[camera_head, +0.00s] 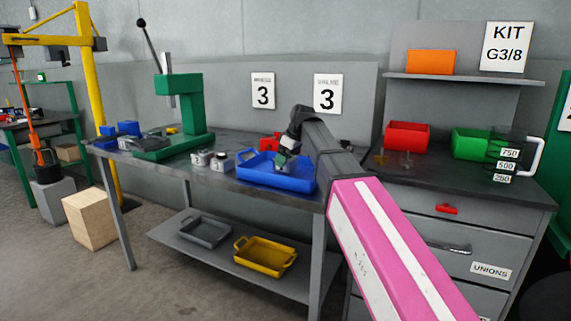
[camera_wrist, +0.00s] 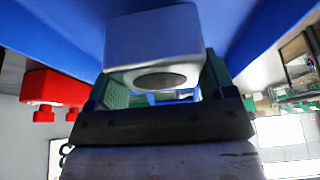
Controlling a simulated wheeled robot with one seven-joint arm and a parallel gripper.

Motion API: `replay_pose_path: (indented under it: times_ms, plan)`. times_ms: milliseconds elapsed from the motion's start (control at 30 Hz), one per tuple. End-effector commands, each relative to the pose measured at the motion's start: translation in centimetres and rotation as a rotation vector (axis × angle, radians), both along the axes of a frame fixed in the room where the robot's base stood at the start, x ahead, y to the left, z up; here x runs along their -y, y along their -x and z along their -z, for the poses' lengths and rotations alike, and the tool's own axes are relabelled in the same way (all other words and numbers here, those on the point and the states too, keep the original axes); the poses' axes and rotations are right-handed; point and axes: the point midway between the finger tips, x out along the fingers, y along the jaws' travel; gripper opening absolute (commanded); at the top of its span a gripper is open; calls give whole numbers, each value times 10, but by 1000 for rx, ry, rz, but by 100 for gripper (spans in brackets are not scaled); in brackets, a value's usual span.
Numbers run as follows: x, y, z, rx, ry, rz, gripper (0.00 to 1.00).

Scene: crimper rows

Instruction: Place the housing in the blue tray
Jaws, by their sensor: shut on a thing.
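The housing (camera_wrist: 155,35) is a pale grey metal block with a round dark opening. In the wrist view it sits between the green fingers of my gripper (camera_wrist: 160,85), which is shut on it. The blue tray (camera_head: 292,183) stands on the grey workbench in the head view. My gripper (camera_head: 284,157) points down over the tray's back part. The tray's blue surface (camera_wrist: 60,35) fills much of the upper wrist view behind the housing. The head view is too small to tell whether the housing touches the tray floor.
Small grey metal parts (camera_head: 201,158) stand left of the tray. A green press (camera_head: 180,115) is farther left. My arm covers the bench to the right. Grey (camera_head: 205,231) and yellow (camera_head: 264,255) trays lie on the lower shelf.

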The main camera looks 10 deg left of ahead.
Motion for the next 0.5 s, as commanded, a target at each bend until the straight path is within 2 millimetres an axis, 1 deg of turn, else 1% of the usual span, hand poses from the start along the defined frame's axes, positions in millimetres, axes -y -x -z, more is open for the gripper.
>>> replay_pose_path:
  times_ms: [33, 133, 500]
  plan:
    - [0, 1, 8, -1, 1, 0, 22]
    - [0, 1, 18, -1, 0, 0, 22]
    - [0, 0, 21, 0, -1, 0, 22]
